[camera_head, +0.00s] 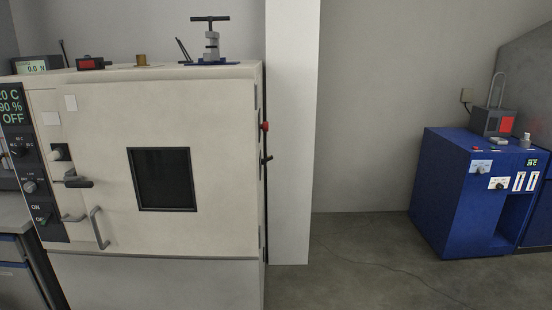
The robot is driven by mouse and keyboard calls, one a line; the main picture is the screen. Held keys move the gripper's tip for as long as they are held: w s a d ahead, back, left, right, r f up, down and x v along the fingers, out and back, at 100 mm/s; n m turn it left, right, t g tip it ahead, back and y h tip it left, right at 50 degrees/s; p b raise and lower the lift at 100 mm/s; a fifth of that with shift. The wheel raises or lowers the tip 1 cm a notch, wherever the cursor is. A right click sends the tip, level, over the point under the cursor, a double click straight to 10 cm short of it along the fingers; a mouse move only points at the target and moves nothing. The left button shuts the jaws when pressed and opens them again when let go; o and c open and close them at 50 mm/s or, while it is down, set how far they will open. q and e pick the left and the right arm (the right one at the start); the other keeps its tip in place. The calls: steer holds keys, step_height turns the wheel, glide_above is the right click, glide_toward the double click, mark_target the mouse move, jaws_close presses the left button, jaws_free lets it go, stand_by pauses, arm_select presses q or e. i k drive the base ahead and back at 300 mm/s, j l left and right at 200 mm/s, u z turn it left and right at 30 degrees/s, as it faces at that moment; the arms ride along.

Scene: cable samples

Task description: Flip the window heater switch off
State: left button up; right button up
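A cream test chamber (225,110) stands at the left, with its door shut and a dark window (163,179) in the door. A dark control panel (33,120) runs down its left edge. Its display (12,105) shows green text ending in "90 %" and "OFF". Below it are an upper knob (18,151), a middle knob (30,186) and a lower switch (42,217) marked ON and apparently OFF. The labels are too small to tell which control is the window heater switch, or its position. Neither of my grippers is in view.
A door handle (97,228) and black latch (76,182) stick out near the panel. A grey drawer cabinet (12,249) stands at the lower left. A blue machine (437,190) stands at the right. The concrete floor (350,262) between is clear.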

mark_target(270, 158)
steer(key=i+l, duration=0.25)
steer(key=l, duration=0.15)
steer(key=i+l, duration=0.55)
steer(key=l, duration=0.25)
steer(key=i+l+u, duration=0.1)
steer(key=i+l, duration=0.45)
steer(key=l, duration=0.3)
steer(key=i+l, duration=0.25)
steer(key=l, duration=0.15)
steer(key=i+l, duration=0.25)
steer(key=l, duration=0.2)
steer(key=i+l+u, duration=0.1)
steer(key=i+l, duration=0.15)
steer(key=l, duration=0.15)
